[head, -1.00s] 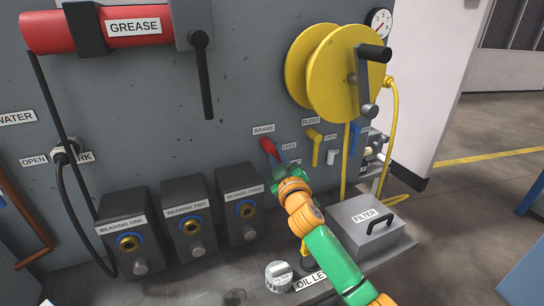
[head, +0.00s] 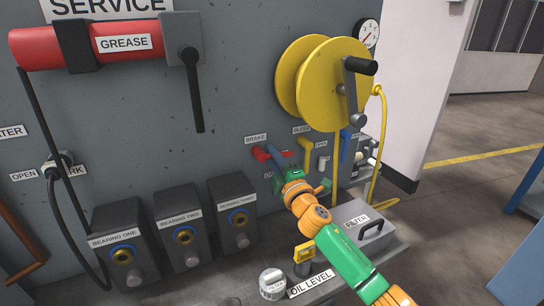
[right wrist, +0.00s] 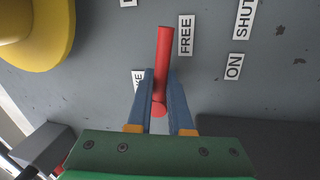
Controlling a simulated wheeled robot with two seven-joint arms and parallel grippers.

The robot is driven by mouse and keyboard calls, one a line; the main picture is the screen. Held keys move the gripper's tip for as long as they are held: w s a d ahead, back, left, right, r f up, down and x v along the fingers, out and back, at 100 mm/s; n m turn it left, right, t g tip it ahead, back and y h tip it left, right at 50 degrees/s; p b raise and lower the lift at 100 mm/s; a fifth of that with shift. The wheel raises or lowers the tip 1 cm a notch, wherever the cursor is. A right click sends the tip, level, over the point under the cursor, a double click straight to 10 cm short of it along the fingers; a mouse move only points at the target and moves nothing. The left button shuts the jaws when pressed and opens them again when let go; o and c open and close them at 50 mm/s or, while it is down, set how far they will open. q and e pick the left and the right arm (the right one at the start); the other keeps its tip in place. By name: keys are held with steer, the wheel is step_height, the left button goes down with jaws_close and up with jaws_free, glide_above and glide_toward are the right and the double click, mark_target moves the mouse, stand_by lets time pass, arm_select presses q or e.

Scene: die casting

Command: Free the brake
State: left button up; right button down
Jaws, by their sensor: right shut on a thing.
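The red brake lever (head: 260,153) sits on the grey panel just under the BRAKE label (head: 255,138). My right gripper (head: 274,156) is at the lever, with its blue fingers partly covering it. In the right wrist view the red lever (right wrist: 163,55) runs between the two blue fingers of my right gripper (right wrist: 160,92), which are shut on it. The lever lies beside the FREE label (right wrist: 185,35), nearly parallel to that word. In the head view the FREE label is hidden behind my gripper. My left gripper is not in view.
A yellow bleed handle (head: 306,152) and a blue handle (head: 345,147) are close to the right of my gripper. A yellow hose reel (head: 330,85) sticks out above.

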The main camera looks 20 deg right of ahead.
steer(key=shift+r+n, duration=0.1)
steer(key=shift+n, duration=0.3)
steer(key=c, duration=0.8)
jaws_free()
steer(key=shift+c, duration=0.2)
steer(key=s+f, duration=0.1)
steer(key=s, duration=0.6)
steer(key=shift+f+b, duration=0.2)
steer(key=shift+b, duration=0.1)
